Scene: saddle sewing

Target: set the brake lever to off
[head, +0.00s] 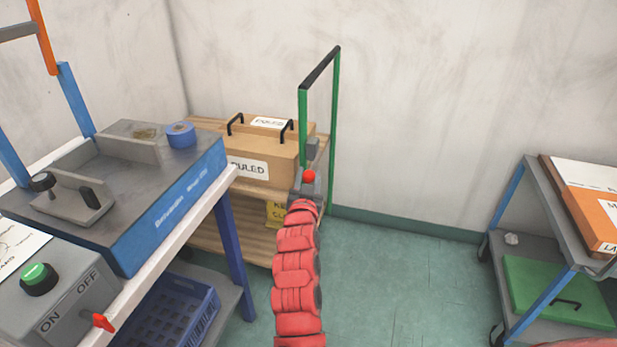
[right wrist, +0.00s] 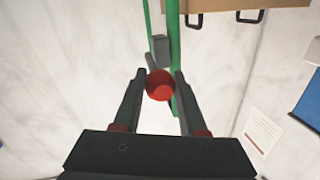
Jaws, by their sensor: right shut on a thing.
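The brake lever ends in a red ball knob (head: 309,176), with a grey block (head: 312,149) just above it on the green push handle (head: 335,120) of the cart. In the right wrist view the knob (right wrist: 160,85) sits between the two fingers of my right gripper (right wrist: 160,77). The gripper is shut on it. In the head view my right gripper (head: 308,187) is small and partly hidden by my red arm. The lever's shaft is mostly hidden, and I cannot read its setting. My left gripper is not in view.
The wooden cart (head: 205,240) carries a cardboard box (head: 255,150) with black handles. A blue machine (head: 175,215) on a workbench stands at left, with an ON/OFF control box (head: 65,300). Another cart (head: 530,190) stands at right. Green floor (head: 400,280) between is clear.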

